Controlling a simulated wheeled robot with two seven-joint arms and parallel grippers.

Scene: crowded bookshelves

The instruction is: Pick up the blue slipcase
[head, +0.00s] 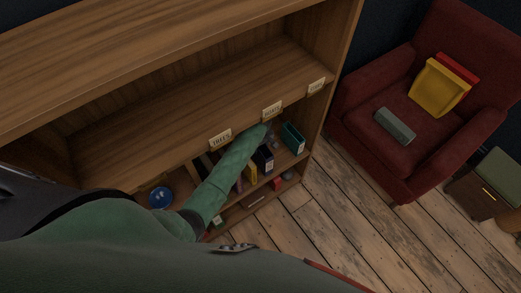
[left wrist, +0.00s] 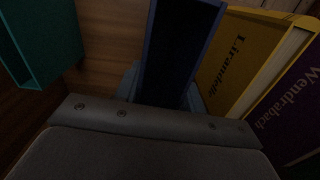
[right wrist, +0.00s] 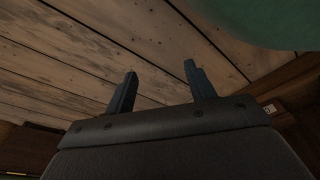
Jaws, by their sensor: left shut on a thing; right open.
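The blue slipcase (head: 263,159) stands on the lower shelf in the head view, between a yellow book and a teal slipcase. In the left wrist view the blue slipcase (left wrist: 182,45) rises from between my left fingers, with its dark open side facing the camera. My left gripper (left wrist: 160,92) is shut on it; its fingers are mostly hidden behind the palm and the case. In the head view my green left arm reaches into the shelf and hides part of the row. My right gripper (right wrist: 160,75) is open and empty above the wooden floor.
A teal slipcase (left wrist: 45,35) stands to the left with a gap, also in the head view (head: 293,138). A yellow book (left wrist: 240,55) and a purple book (left wrist: 292,108) are close on the right. The labelled shelf board (head: 215,110) is above. A red armchair (head: 400,150) stands right.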

